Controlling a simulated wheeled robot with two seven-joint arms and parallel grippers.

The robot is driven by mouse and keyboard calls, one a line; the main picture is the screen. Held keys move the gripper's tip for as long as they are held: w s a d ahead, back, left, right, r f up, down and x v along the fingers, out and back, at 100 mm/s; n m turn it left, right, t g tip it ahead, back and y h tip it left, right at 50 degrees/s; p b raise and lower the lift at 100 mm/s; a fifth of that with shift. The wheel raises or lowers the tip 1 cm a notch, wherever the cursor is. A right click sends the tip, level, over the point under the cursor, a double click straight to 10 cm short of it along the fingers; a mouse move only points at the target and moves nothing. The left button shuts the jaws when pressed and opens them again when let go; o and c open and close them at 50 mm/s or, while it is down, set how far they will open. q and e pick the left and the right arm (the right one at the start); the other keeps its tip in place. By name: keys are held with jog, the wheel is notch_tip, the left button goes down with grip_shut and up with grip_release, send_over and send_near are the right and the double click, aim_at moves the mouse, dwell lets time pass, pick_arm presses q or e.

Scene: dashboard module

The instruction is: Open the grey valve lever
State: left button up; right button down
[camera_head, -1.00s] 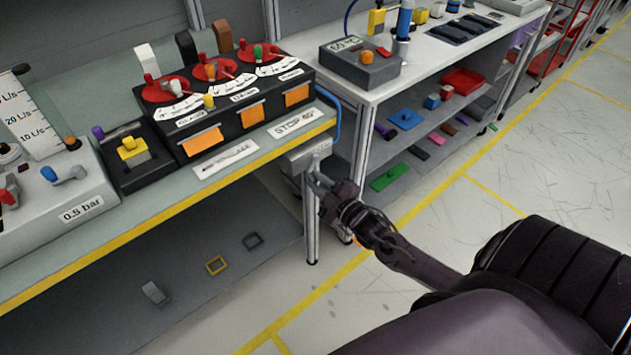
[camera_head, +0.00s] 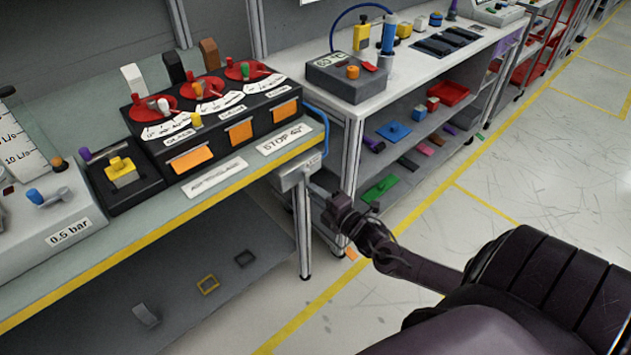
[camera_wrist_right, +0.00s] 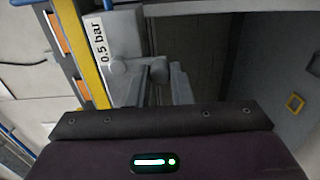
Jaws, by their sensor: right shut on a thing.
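A grey valve housing (camera_head: 297,177) hangs at the near right corner of the bench, just under the yellow front edge. It also shows in the right wrist view (camera_wrist_right: 122,45), with a round knob on its face. My right gripper (camera_head: 317,191) is just right of and below the housing. It is shut on the grey valve lever (camera_wrist_right: 159,70), which shows as a rounded end between its fingers in the right wrist view. In the head view the lever is mostly hidden by the gripper. My left gripper is in neither view.
The bench's metal leg (camera_head: 303,230) stands just below the housing. The grey shelf unit (camera_head: 348,150) stands close behind the gripper. A black control box (camera_head: 215,135) with orange tabs sits on the bench. The floor (camera_head: 540,170) to the right is open.

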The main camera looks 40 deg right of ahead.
dwell(0.4)
jog(key=c, duration=1.3)
grip_release()
jog(key=s, duration=0.7)
jog(key=shift+s+d, duration=0.35)
jog(key=shift+s, duration=0.05)
